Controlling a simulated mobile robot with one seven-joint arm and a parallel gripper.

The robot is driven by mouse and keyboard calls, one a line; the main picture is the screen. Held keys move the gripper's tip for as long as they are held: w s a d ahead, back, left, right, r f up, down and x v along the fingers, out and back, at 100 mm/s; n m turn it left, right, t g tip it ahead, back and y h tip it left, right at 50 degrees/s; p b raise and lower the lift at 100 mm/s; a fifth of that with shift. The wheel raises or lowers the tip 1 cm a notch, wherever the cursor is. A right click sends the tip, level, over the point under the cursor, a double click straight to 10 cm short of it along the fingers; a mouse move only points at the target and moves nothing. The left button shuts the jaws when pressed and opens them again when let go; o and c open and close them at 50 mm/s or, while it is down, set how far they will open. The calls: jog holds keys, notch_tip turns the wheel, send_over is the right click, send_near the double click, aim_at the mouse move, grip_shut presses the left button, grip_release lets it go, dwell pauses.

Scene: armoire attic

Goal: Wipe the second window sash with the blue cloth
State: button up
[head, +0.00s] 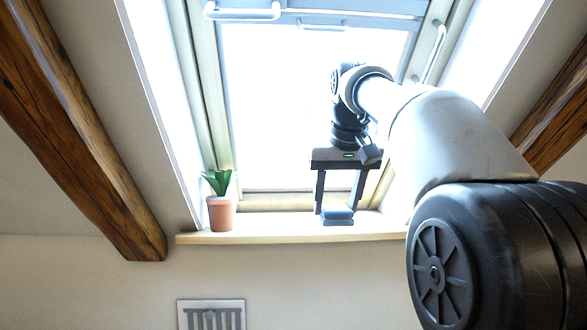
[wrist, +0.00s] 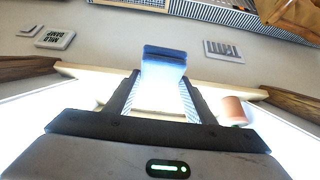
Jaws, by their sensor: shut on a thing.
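My gripper (head: 337,208) points down in front of the bright roof window, near the right part of its sill. Its two dark fingers are shut on the blue cloth (head: 338,217), a small folded pad that shows at the fingertips. The cloth also shows in the wrist view (wrist: 165,54), dark blue on top and pale blue below, between the fingertips (wrist: 160,80). The window sash (head: 213,95) has a pale frame around an overexposed pane. I cannot tell which sash is the second. Whether the cloth touches the sill is unclear.
A potted plant (head: 221,210) stands on the left of the sill (head: 285,235). A handle (head: 243,13) crosses the window's top left, another (head: 435,52) is at the upper right. Wooden beams (head: 75,130) flank the window. A wall vent (head: 211,314) is below the sill.

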jog(key=shift+f, duration=0.1)
notch_tip(320, 180, down, 20)
jog(key=w+p, duration=0.2)
jog(key=p, duration=0.5)
jog(key=s+f+p, duration=0.3)
jog(key=s+f, duration=1.3)
jog(key=f, duration=0.2)
jog(key=shift+p, duration=0.35)
jog(key=shift+d, duration=0.1)
